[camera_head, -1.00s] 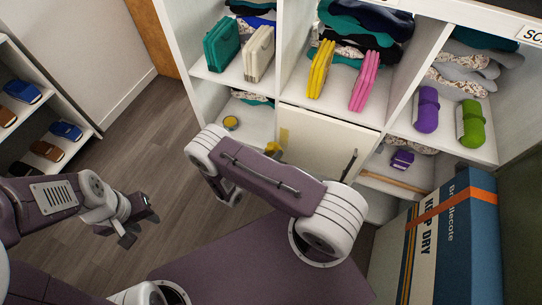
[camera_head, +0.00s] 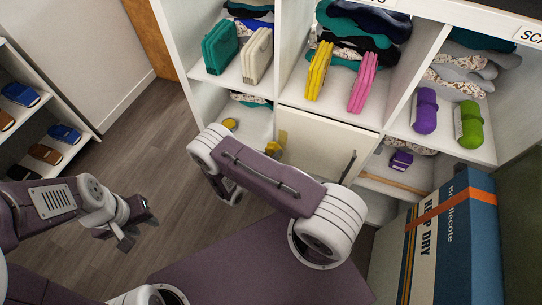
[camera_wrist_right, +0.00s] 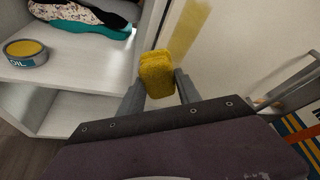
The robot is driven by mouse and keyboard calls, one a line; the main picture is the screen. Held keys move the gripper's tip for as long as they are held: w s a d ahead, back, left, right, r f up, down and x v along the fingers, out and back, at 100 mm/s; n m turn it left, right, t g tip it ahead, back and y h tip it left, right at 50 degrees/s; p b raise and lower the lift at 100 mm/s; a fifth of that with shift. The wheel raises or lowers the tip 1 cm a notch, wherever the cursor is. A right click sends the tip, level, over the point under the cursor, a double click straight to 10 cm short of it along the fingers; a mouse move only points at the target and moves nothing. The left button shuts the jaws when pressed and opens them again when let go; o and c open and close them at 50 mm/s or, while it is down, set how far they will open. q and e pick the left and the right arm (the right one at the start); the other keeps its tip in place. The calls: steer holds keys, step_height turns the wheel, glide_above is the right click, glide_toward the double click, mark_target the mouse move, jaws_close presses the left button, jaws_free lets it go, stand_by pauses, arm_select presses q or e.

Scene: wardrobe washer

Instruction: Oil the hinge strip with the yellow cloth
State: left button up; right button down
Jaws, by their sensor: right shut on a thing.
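The yellow cloth (camera_wrist_right: 157,75) is a thick folded pad between the fingers of my right gripper (camera_wrist_right: 161,86), which is shut on it. In the head view the cloth (camera_head: 273,148) shows just past my right forearm, and that gripper is mostly hidden. The hinge strip (camera_wrist_right: 188,30) is a yellowish band along the left edge of a cream cabinet door; it shows in the head view (camera_head: 283,136) above the cloth. The cloth is close to the strip's lower part; I cannot tell whether they touch. My left gripper (camera_head: 140,222) is open and empty over the floor.
An open oil tin (camera_wrist_right: 25,52) stands on the shelf left of the cream door (camera_head: 325,142). The door has a bar handle (camera_wrist_right: 285,80). A large blue box (camera_head: 470,245) stands at the lower right. A shoe rack (camera_head: 60,150) is at the left, with clear floor between.

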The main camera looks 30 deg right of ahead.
steer(key=shift+w+d, duration=0.3)
steer(key=shift+d, duration=0.05)
steer(key=shift+s+d+r, duration=0.15)
steer(key=shift+s+d, duration=0.05)
steer(key=shift+s, duration=0.1)
steer(key=shift+s+d+p, duration=0.6)
steer(key=shift+s+p, duration=0.15)
steer(key=shift+s, duration=0.05)
steer(key=shift+s+d, duration=0.35)
steer(key=shift+s, duration=0.1)
steer(key=shift+d, duration=0.1)
